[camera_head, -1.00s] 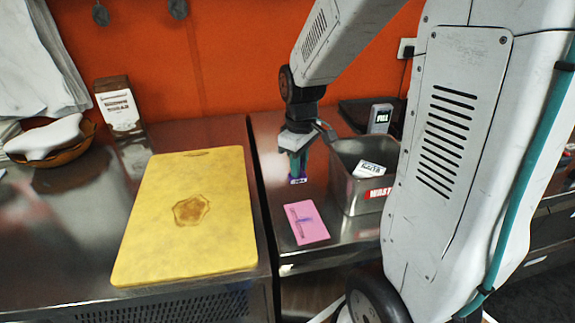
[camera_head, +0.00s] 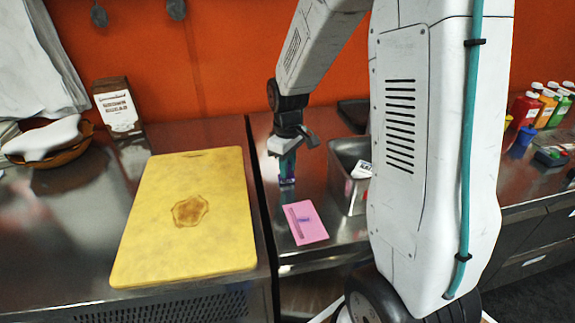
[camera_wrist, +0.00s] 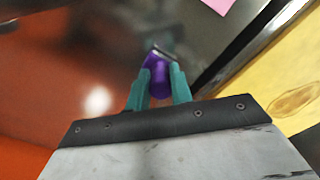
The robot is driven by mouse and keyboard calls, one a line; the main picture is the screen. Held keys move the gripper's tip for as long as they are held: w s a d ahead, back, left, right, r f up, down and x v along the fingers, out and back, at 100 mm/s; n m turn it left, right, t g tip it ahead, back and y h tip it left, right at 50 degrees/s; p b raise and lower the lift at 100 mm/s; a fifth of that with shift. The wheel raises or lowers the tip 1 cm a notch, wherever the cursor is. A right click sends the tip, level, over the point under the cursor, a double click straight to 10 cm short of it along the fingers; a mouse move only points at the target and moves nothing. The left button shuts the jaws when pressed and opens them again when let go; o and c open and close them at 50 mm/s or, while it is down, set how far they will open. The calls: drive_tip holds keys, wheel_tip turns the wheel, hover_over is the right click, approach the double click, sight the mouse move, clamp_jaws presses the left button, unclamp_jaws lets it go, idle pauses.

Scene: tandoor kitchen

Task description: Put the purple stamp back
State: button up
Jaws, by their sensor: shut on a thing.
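The purple stamp (camera_wrist: 158,75) is held between the teal fingers of my gripper (camera_wrist: 160,88) in the wrist view. In the head view my gripper (camera_head: 287,170) points down over the metal counter, with the purple stamp (camera_head: 287,181) at its tips. It looks close above the counter, but I cannot tell whether it touches. A pink card (camera_head: 305,222) with a dark mark lies on the counter just in front of the gripper. Its corner also shows at the top of the wrist view (camera_wrist: 218,4).
A yellow cutting board (camera_head: 150,235) lies on the counter to the left. A metal bin (camera_head: 345,190) stands right of the gripper, partly hidden by my arm. Several coloured bottles (camera_head: 548,105) and a small dark stamp-pad-like thing (camera_head: 551,158) stand at the far right.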

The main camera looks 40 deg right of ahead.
drive_tip(key=o, duration=0.8)
drive_tip(key=shift+f, duration=0.1)
wheel_tip(320, 180, up, 11)
drive_tip(key=s+a+r+m, duration=0.1)
drive_tip(key=s+a+r, duration=0.1)
drive_tip(key=s, duration=0.6)
drive_tip(key=s+a+r+m, duration=0.2)
drive_tip(key=s+a, duration=0.3)
drive_tip(key=s, duration=0.3)
drive_tip(key=s+a+r+m+t, duration=0.1)
drive_tip(key=s+a+r, duration=0.1)
drive_tip(key=s, duration=0.6)
drive_tip(key=shift+s+a, duration=0.25)
drive_tip(key=shift+a, duration=0.5)
drive_tip(key=shift+r, duration=0.1)
